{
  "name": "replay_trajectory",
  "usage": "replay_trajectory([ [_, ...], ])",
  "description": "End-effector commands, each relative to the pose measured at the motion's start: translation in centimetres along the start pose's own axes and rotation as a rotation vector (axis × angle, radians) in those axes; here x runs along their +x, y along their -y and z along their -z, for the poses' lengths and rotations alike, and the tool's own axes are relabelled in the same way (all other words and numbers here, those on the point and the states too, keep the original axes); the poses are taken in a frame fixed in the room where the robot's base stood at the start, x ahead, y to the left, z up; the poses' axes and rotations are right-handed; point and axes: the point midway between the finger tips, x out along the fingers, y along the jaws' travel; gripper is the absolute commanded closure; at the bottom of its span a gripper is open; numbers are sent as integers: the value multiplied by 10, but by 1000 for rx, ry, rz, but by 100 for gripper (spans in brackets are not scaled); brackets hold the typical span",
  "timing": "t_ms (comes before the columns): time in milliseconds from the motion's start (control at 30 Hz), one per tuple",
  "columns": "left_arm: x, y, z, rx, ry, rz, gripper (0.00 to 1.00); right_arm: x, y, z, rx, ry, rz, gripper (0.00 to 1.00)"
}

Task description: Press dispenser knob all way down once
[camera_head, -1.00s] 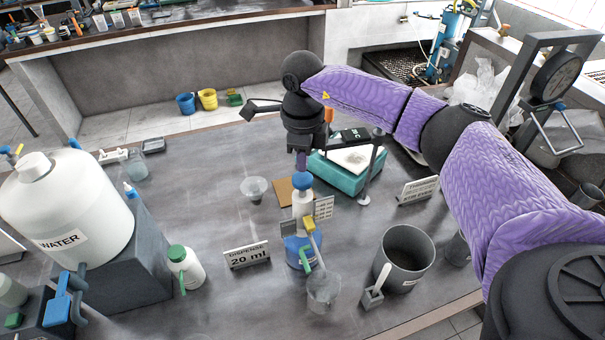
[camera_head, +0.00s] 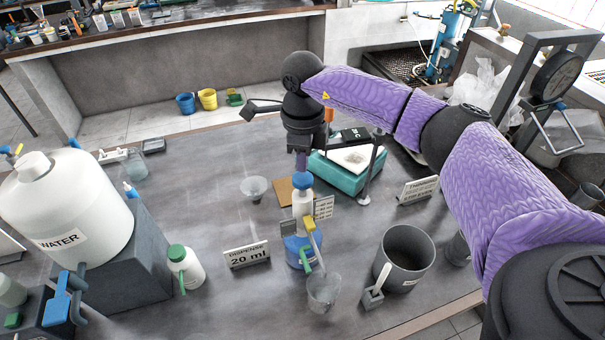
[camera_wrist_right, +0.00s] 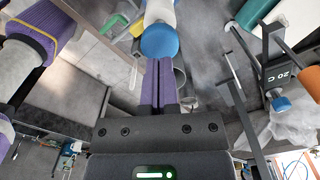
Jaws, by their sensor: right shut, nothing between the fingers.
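The dispenser (camera_head: 303,208) stands upright on the bench, with a white top section, a blue base and a spout towards a clear beaker (camera_head: 322,291). Its blue knob (camera_head: 302,180) is on top and stands clear above the white part. My right gripper (camera_head: 301,165) is shut and empty, pointing down right over the knob. In the right wrist view the closed purple fingers (camera_wrist_right: 160,62) end at the blue knob (camera_wrist_right: 160,40). I cannot tell whether they touch it. My left gripper is not in view.
A grey labelled mug (camera_head: 404,258) stands right of the beaker. A white bottle with a green cap (camera_head: 185,268) and a WATER tank (camera_head: 68,210) are on the left. A teal scale (camera_head: 340,175) and a small clear cup (camera_head: 254,188) lie behind. The bench's left middle is clear.

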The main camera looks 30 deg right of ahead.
Motion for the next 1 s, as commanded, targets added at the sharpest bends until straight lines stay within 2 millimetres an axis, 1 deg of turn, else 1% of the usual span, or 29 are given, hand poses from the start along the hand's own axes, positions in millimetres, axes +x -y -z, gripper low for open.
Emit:
replay_trajectory([
  [100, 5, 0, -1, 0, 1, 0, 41, 6, 0, 0, 0, -1, 0, 100],
  [1000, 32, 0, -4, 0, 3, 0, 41, 43, 0, 0, 0, -1, -1, 100],
])
